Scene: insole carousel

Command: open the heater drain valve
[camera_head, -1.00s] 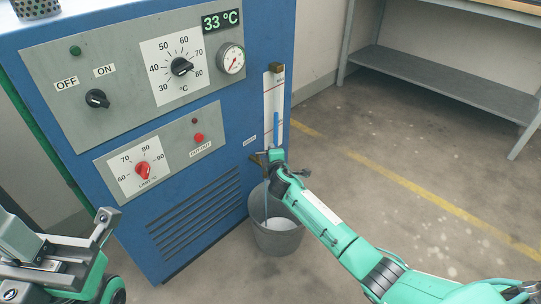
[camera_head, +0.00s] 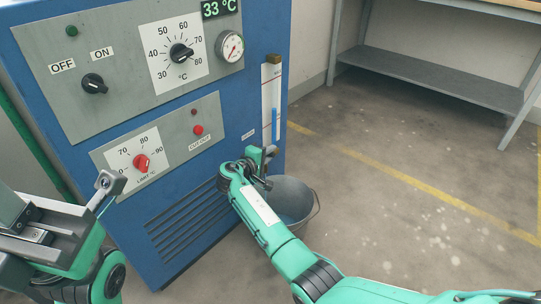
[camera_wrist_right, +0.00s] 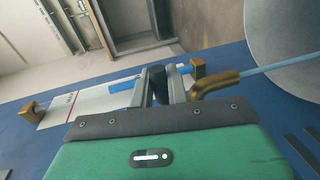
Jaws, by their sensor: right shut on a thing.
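The drain valve sits low on the right edge of the blue heater (camera_head: 215,140). Its brass spout (camera_wrist_right: 215,86) shows in the right wrist view, with a pale blue stream (camera_wrist_right: 275,62) running from it toward the grey bucket (camera_head: 290,200). My right gripper (camera_head: 262,158) is at the valve. In the right wrist view its fingers (camera_wrist_right: 165,84) are shut on the dark valve handle (camera_wrist_right: 177,72) beside the spout. My arm hides the spout and stream in the head view. My left gripper (camera_head: 108,186) is at the lower left, away from the valve; its jaw opening is unclear.
The sight glass (camera_head: 271,80) above the valve shows blue liquid in its lower part. The control panels (camera_head: 130,60) carry knobs, and the display reads 33 °C. A grey shelf bench (camera_head: 440,80) stands at the back right. The floor right of the bucket is clear.

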